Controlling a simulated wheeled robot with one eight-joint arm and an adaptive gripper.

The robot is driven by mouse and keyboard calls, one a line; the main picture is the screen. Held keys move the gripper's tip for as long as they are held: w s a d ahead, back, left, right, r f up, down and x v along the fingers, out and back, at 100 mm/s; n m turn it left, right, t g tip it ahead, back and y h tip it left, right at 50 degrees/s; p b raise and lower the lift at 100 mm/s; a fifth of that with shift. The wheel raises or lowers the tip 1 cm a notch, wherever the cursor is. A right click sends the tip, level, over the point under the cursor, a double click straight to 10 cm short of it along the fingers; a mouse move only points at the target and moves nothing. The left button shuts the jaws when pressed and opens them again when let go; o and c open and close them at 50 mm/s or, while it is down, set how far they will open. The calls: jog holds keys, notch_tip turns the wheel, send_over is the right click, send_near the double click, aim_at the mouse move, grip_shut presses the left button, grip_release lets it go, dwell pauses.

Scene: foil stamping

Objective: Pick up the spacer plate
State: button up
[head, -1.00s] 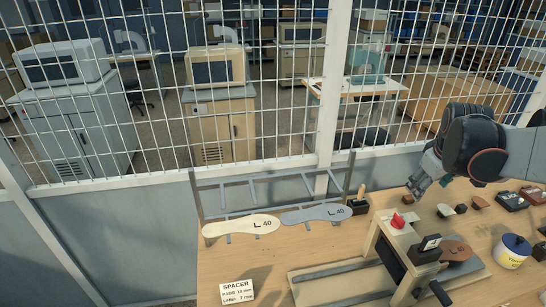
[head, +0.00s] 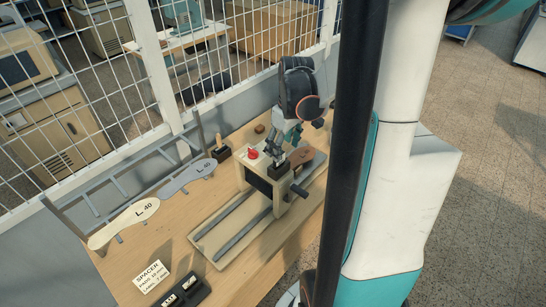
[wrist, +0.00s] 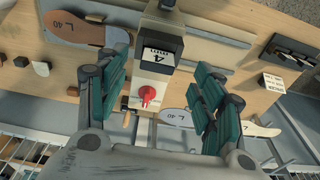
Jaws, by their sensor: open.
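My gripper (head: 282,148) hangs over the stamping press (head: 262,187). In the wrist view its teal-padded fingers (wrist: 160,92) are wide apart and nothing is between their pads. Below and between them are the press's red knob (wrist: 150,97) and a dark block with a white label marked 4 (wrist: 163,55). No piece is clearly recognisable as the spacer plate. A white SPACER card (head: 151,276) lies at the table's near left. Beside it a dark holder (head: 181,293) carries small light-marked pieces, also in the wrist view (wrist: 291,52), right of the fingers.
A brown sole (wrist: 75,28) is at the press. A dark holder with a wooden handle (head: 220,151) stands near. Bare tabletop lies left of the press base.

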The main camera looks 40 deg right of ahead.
aim_at(279, 164)
jog(key=shift+w+f, duration=0.25)
jog(key=shift+f, duration=0.6)
jog(key=shift+w+f, duration=0.3)
jog(key=shift+f, duration=0.55)
jog(key=shift+w+f, duration=0.25)
jog(key=shift+f, duration=1.2)
jog(key=c, duration=1.2)
